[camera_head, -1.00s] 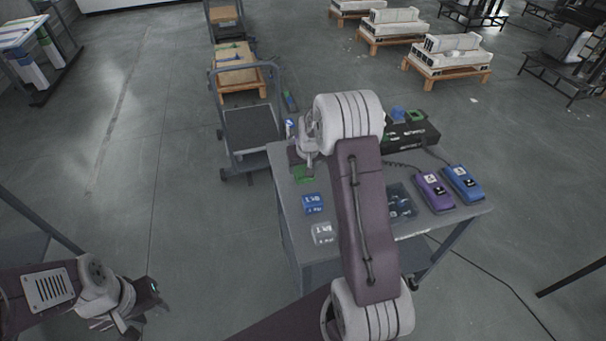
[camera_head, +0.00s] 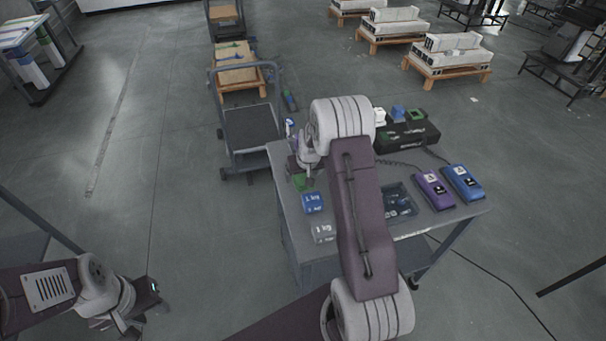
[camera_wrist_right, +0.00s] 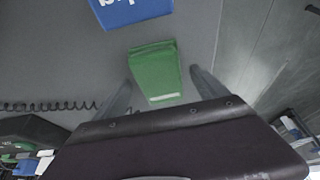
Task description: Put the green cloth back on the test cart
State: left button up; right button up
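The green cloth (camera_head: 299,182) shows as a small folded patch near the left edge of the test cart's grey top (camera_head: 290,215). In the right wrist view the cloth (camera_wrist_right: 155,72) lies flat between the spread fingers, with a gap to each. My right gripper (camera_wrist_right: 165,84) is open just over it; whether it touches the cloth I cannot tell. In the head view my right wrist partly hides that spot. My left gripper (camera_head: 156,298) hangs at the lower left, away from the cart, and its fingers are too small to judge.
Blue block (camera_head: 312,203) and pale block (camera_head: 323,232) sit in front of the cloth. A dark tray (camera_head: 400,203), purple meter (camera_head: 434,190), blue meter (camera_head: 462,183) and black case (camera_head: 407,136) stand further right. A platform trolley (camera_head: 250,128) stands behind the cart.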

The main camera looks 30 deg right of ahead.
jog(key=shift+r, duration=0.35)
jog(key=v, duration=1.2)
jog(key=s+a+f+n+g, duration=0.1)
jog(key=s+a, duration=0.6)
jog(key=s, duration=0.3)
jog(key=s+a+f+n+g+y, duration=0.1)
jog(key=s+a+f+g, duration=0.1)
jog(key=s+a, duration=0.5)
jog(key=s, duration=0.3)
jog(key=shift+n+p, duration=0.3)
jog(key=shift+p, duration=0.05)
